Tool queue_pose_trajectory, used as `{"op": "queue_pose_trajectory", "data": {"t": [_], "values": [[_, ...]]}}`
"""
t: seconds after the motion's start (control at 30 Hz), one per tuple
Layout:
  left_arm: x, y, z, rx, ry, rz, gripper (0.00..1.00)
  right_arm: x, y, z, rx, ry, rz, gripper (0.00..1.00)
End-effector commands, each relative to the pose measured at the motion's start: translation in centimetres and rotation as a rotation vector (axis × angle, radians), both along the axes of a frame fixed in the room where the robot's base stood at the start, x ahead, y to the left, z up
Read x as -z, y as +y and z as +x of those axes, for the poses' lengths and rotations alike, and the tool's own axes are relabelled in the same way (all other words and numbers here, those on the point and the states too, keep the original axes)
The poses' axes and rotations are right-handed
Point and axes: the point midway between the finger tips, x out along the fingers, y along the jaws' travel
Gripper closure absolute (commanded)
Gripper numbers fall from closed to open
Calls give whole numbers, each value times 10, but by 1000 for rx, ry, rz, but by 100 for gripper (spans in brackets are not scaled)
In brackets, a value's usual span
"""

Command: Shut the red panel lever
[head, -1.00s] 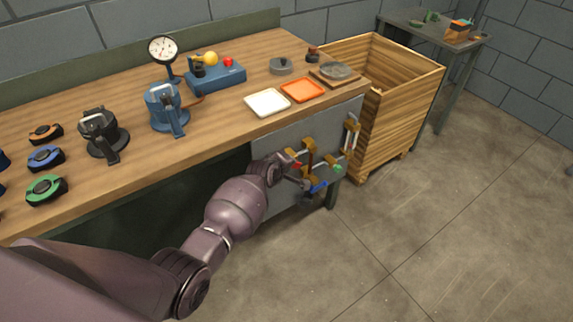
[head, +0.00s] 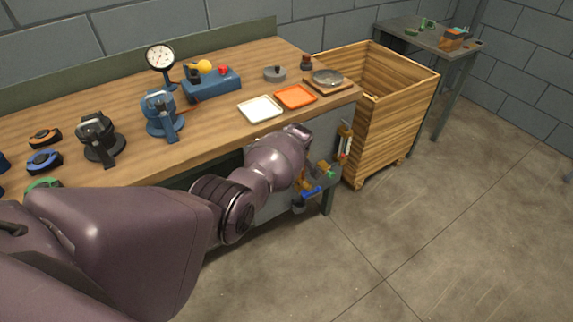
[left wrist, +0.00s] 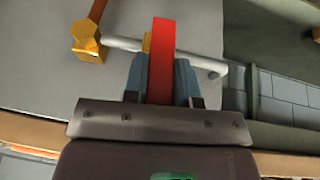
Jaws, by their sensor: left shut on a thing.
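In the left wrist view, the red lever (left wrist: 161,50) stands up between the two blue-grey fingers of my left gripper (left wrist: 158,82), which is shut on it. A pale rod crosses behind it, with a brass fitting (left wrist: 85,40) at its left. In the head view, my left arm covers the red lever and the gripper fingers. The grey panel (head: 327,134) on the bench front shows to the right of the arm. A blue handle (head: 311,191) and a green handle (head: 328,169) show below the arm. My right gripper is not in view.
The wooden bench (head: 225,131) carries a white tray (head: 260,109), an orange tray (head: 295,97), a blue box with knobs (head: 212,86) and a dial gauge (head: 160,57). A wooden crate (head: 391,125) stands close right of the panel. The floor in front is clear.

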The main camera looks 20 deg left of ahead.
Motion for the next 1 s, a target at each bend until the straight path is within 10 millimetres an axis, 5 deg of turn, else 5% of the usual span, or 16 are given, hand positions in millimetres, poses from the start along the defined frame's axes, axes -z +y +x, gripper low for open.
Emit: {"op": "queue_pose_trajectory", "data": {"t": [0.2,0.77,0.8,1.0], "values": [[3,-2,3,0,64,48,100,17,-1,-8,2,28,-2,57],[0,-2,4,0,87,68,100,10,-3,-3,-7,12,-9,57],[0,-2,4,0,87,68,72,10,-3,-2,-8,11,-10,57],[0,-2,4,0,85,66,49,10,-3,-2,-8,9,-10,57]]}}
